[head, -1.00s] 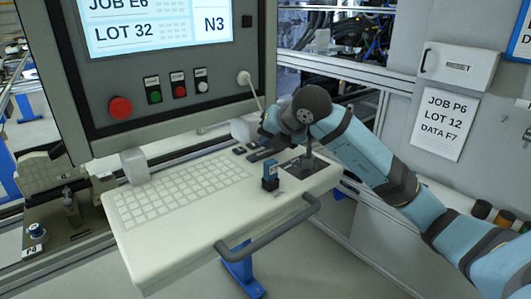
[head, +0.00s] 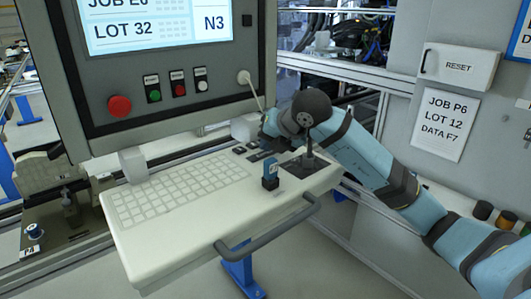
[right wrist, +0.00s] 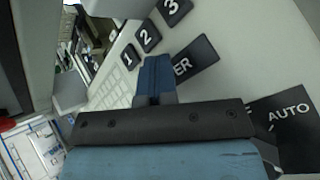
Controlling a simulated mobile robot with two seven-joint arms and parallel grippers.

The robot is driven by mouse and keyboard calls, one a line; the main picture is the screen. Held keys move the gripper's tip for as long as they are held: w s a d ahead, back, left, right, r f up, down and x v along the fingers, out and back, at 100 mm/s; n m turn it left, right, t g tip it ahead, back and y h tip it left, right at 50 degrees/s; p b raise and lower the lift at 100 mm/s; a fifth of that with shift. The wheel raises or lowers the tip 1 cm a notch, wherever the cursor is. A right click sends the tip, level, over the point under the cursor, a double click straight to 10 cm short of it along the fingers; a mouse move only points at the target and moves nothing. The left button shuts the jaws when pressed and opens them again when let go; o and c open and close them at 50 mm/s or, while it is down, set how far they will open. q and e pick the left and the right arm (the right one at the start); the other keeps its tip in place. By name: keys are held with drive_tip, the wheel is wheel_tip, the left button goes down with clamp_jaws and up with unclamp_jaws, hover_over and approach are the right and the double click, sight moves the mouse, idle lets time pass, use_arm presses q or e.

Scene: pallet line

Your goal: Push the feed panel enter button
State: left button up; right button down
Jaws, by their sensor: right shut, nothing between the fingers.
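The feed panel is a pale sloping console (head: 180,235) with a grid of light keys and a few dark keys. In the right wrist view a dark key ending in "ER" (right wrist: 195,60) lies beside dark keys marked 1, 2 and 3 (right wrist: 172,10). My right gripper (right wrist: 154,62) is shut and empty, its blue fingertips over the left part of the "ER" key, hiding its first letters. I cannot tell whether they touch it. In the head view my right arm reaches in from the right, its hand above the dark keys. My left gripper is not in view.
A grey handle bar (head: 268,232) runs along the front edge. A screen panel (head: 165,65) with coloured buttons rises behind.

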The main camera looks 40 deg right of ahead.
sight(268, 153)
idle(0.3)
drive_tip(key=shift+r+p, duration=0.45)
drive_tip(key=shift+r, duration=0.4)
drive_tip(key=shift+r+p, duration=1.5)
drive_tip(key=shift+r, duration=1)
